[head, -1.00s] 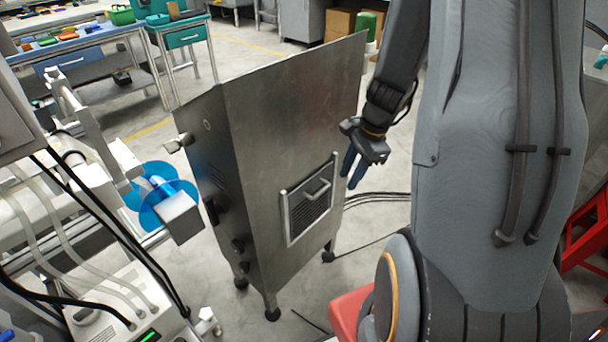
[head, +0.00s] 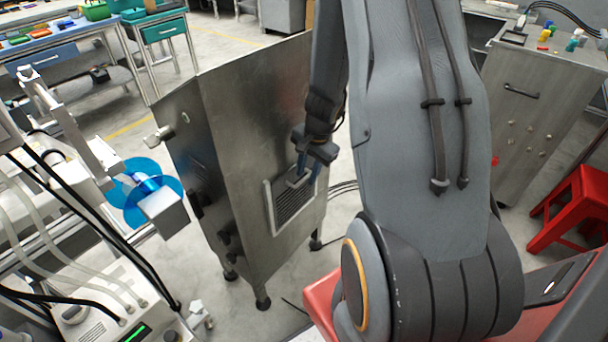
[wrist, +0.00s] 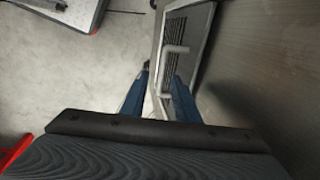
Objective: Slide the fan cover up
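The fan cover (head: 288,208) is a slatted vent panel in a metal frame, low on the front of the tall metal cabinet (head: 248,110). My gripper (head: 306,178) is at the upper part of the cover and hides most of the handle in the head view. In the wrist view its two blue fingers (wrist: 160,76) stand apart, with the handle's near end seen between them. Whether either finger touches the handle, I cannot tell.
A machine with a blue reel (head: 140,190) stands left of the cabinet. A red stool (head: 575,205) and a grey cabinet (head: 530,95) are at right. Cables lie on the floor beside the metal cabinet. Workbenches (head: 70,45) stand behind at left.

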